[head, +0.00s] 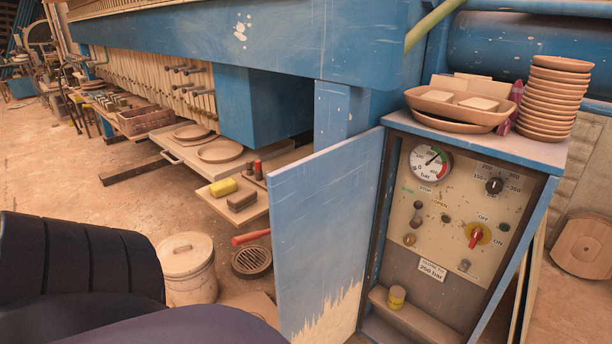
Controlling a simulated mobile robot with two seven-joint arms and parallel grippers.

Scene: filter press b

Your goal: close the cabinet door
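The cabinet (548,200) stands at the right, with a control panel (462,200) inside its open front. The panel carries a pressure gauge, a dial, a red switch and several knobs. The blue cabinet door (325,235) stands wide open, swung out to the left from the cabinet's left edge. Its lower part has worn, pale paint. A small yellow pot (396,298) sits on a ledge low in the cabinet. Dark parts of my own body fill the lower left. Neither gripper shows in the head view.
Stacked brown dishes (555,98) and a tray (460,106) stand on the cabinet top. A lidded bucket (188,268), a round grate (252,262) and a low shelf (225,196) with blocks lie left of the door. The blue press beam (260,40) runs above. Open floor lies farther left.

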